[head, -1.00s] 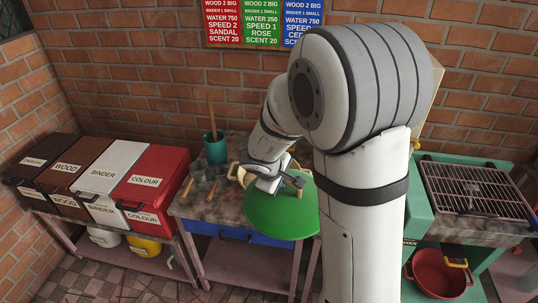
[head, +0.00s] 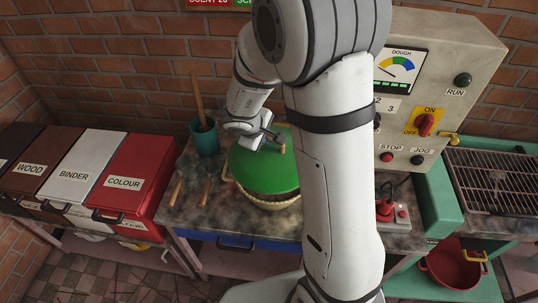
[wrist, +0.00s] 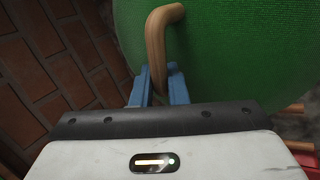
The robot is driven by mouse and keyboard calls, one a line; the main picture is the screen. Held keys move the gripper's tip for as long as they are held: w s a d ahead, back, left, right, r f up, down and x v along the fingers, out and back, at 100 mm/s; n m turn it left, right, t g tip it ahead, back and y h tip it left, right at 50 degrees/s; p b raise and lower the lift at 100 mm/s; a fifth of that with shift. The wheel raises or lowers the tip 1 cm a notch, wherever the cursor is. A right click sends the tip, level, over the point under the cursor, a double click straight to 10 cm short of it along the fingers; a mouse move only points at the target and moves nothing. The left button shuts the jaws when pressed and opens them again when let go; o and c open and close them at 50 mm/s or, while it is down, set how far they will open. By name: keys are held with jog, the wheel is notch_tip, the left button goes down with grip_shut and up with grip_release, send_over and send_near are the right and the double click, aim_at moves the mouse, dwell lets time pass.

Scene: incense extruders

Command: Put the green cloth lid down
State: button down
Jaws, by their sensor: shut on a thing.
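The green cloth lid (head: 262,170) is a round domed disc with a curved wooden handle (wrist: 160,32). My gripper (wrist: 160,88) is shut on that handle, its blue fingers on either side of it. In the head view my gripper (head: 274,142) is at the top of the lid. The lid is over a pale wicker basket (head: 270,202) on the worktable, whose rim shows below the lid's front edge. I cannot tell whether the lid touches the basket. My arm hides part of the right side.
A teal pot (head: 204,138) with a wooden stick and several wooden-handled tools (head: 205,190) stand left on the worktable (head: 185,215). Labelled bins (head: 130,185) are further left. A control panel (head: 440,90) and a red-buttoned device (head: 386,207) are right of my arm.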

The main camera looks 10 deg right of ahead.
aim_at(265, 149)
jog(key=shift+d+f+b, duration=0.15)
jog(key=shift+f+b, duration=0.55)
jog(key=shift+f, duration=0.8)
jog(key=shift+d+f+b, duration=0.1)
jog(key=shift+f+b, duration=0.6)
jog(key=shift+f, duration=0.8)
jog(key=shift+f, duration=0.15)
jog(key=c, duration=1.4)
grip_release()
jog(key=shift+c, duration=0.2)
